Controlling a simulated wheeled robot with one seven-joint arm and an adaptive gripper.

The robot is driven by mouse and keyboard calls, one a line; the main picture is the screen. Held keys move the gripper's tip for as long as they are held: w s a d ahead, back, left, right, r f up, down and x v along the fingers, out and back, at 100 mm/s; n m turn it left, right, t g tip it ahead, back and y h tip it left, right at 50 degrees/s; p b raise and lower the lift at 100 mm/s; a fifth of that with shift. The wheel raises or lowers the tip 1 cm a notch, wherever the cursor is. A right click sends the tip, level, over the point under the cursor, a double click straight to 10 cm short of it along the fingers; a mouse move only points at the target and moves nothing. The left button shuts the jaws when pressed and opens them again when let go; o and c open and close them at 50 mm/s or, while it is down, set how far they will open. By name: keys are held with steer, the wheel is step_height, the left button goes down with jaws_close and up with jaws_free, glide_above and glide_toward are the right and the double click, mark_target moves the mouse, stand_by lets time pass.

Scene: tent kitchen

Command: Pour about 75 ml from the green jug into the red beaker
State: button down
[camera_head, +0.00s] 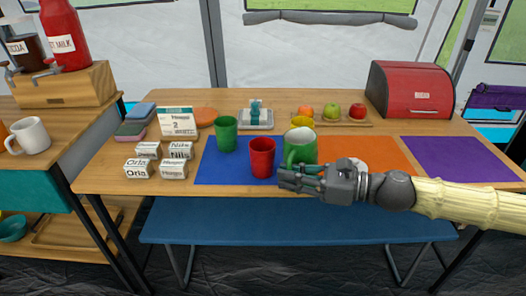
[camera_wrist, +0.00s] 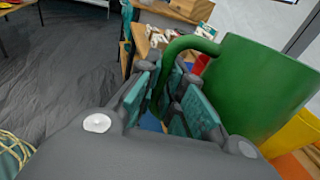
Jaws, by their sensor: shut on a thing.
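The green jug (camera_head: 301,150) stands about upright between the blue and orange mats, its pale inside showing at the top. I cannot tell whether its base touches the table. My gripper (camera_head: 300,178) is at the jug's near side. In the wrist view the fingers (camera_wrist: 172,100) are closed around the handle of the green jug (camera_wrist: 262,92). The red beaker (camera_head: 262,157) stands upright on the blue mat (camera_head: 215,172), just left of the jug. The liquid levels in the jug and beaker are not clear.
A green cup (camera_head: 226,134) stands behind and left of the beaker. A yellow cup (camera_head: 302,121) is behind the jug. Labelled boxes (camera_head: 174,168) are at left. Fruit lies on a board (camera_head: 345,122); a red bread box (camera_head: 410,90) is back right. The purple mat (camera_head: 460,158) is clear.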

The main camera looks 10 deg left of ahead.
steer(key=shift+d+f+y+b, duration=0.2)
steer(key=shift+f+y+b, duration=0.15)
steer(key=shift+b, duration=2)
steer(key=shift+d+r+y+b, duration=0.15)
steer(key=shift+r+y+b, duration=0.1)
steer(key=shift+b, duration=0.8)
steer(key=shift+s, duration=0.1)
